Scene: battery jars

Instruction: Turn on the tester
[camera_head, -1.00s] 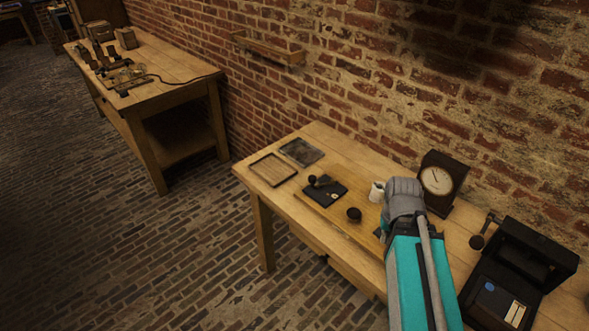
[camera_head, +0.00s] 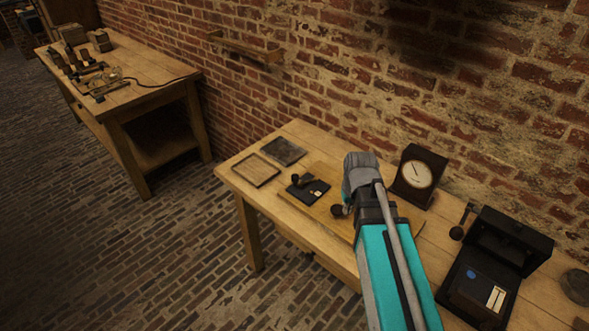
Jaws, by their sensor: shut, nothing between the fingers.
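The grey end of my arm is over the middle of the right-hand bench. It hides my gripper's fingers. A dark upright instrument with a round white dial (camera_head: 416,175) stands right of the arm by the wall. A black box (camera_head: 482,284) with a raised rear part, a blue round spot and pale strips sits further right. A dark lever with a round end (camera_head: 457,232) stands beside it. A flat black plate with a dark knobbed piece (camera_head: 312,192) lies left of the arm. I cannot tell for sure which of these is the tester.
A wooden board (camera_head: 340,224) lies under the plate and a small dark cup (camera_head: 337,210). A shallow wooden tray (camera_head: 256,170) and a dark flat slab (camera_head: 283,151) lie at the bench's left end. A round jar (camera_head: 574,287) stands far right. The brick wall runs behind.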

